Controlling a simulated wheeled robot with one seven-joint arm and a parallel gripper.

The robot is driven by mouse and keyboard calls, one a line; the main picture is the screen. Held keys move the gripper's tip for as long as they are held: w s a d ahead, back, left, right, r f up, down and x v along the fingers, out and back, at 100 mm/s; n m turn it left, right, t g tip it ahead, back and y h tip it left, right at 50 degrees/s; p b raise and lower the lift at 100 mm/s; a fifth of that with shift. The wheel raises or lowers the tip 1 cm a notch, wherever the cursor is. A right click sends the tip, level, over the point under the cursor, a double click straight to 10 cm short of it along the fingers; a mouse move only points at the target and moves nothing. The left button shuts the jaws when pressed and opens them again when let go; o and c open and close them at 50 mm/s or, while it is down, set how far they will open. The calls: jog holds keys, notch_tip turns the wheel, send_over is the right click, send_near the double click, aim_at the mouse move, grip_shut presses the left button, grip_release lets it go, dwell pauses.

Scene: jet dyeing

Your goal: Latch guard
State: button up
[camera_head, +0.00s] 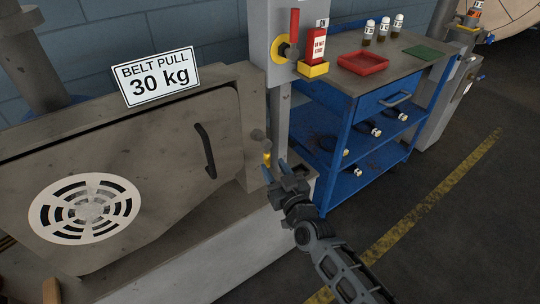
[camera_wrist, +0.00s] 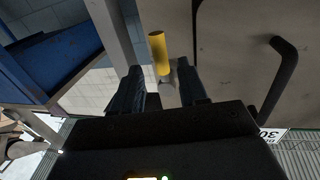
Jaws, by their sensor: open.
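The guard (camera_head: 165,150) is a large grey-brown panel at the left, with a round white vent and a black handle (camera_head: 205,150). It looks closed against its housing. A small yellow-tipped latch (camera_head: 267,159) sits by the housing's right edge. In the wrist view the yellow latch grip (camera_wrist: 158,50) stands upright on a grey block, just beyond and between the fingertips. My gripper (camera_head: 279,176) is open and empty beside the latch. Its two dark fingers also show in the wrist view (camera_wrist: 161,78). Whether they touch the latch block cannot be told.
A blue cart (camera_head: 345,110) to the right holds a red tray (camera_head: 362,63), vials and a green pad. A grey post (camera_head: 282,100) with a red lever and red tag stands between guard and cart. A "BELT PULL 30 kg" sign (camera_head: 156,82) tops the housing. Open floor lies at right.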

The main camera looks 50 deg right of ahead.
aim_at(268, 160)
jog(key=shift+x, duration=2.75)
jog(key=shift+c, duration=0.2)
grip_shut()
